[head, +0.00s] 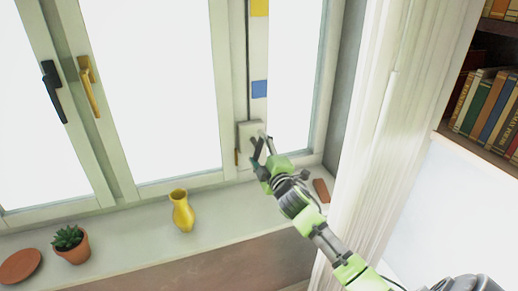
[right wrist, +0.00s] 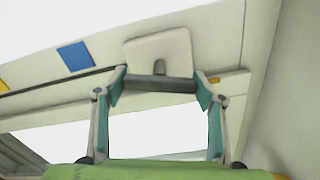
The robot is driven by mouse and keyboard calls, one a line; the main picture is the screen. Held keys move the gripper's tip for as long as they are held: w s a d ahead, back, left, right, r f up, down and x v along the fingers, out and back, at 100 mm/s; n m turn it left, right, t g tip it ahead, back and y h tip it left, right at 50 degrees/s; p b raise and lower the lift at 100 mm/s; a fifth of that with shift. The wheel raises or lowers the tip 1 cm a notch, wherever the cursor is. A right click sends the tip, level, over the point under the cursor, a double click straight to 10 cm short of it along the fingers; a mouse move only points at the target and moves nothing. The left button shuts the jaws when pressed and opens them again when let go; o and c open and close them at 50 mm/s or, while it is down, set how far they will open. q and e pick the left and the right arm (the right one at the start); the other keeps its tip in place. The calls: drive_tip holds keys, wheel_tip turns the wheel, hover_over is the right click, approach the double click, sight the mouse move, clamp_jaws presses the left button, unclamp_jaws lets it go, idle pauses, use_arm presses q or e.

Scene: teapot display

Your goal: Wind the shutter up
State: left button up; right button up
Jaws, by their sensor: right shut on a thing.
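A pale square plate (head: 249,131) is fixed low on the window frame, right of the middle pane. In the right wrist view the plate (right wrist: 158,52) has a dark grey bar (right wrist: 150,84) in front of it. My right gripper (head: 262,151) is at this plate. In the right wrist view its two fingers (right wrist: 160,88) are at the two ends of the bar, shut on it. The bar is mostly hidden by the gripper in the head view. No shutter slats show; the panes are plain bright white. My left gripper is not in view.
A yellow vase (head: 182,212), a potted succulent (head: 71,244) and a terracotta saucer (head: 20,266) stand on the sill. Black (head: 54,91) and brass (head: 90,87) window handles are at left. A white curtain (head: 375,150) hangs beside my right arm; a bookshelf (head: 475,140) stands at far right.

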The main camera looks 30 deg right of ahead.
drive_tip(key=m+p, duration=0.1)
drive_tip(key=m, duration=0.5)
drive_tip(key=shift+m+p, duration=0.3)
drive_tip(key=shift+p, duration=0.05)
drive_tip(key=m+p, duration=0.2)
drive_tip(key=m, duration=0.4)
drive_tip(key=m+p, duration=0.2)
drive_tip(key=m, duration=0.4)
drive_tip(key=shift+m, duration=0.3)
drive_tip(key=m, duration=0.4)
drive_tip(key=shift+m+p, duration=0.4)
drive_tip(key=shift+f+m, duration=0.1)
drive_tip(key=shift+m, duration=0.2)
drive_tip(key=o, duration=1.1)
drive_tip(key=shift+o, duration=0.2)
drive_tip(key=v, duration=1.2)
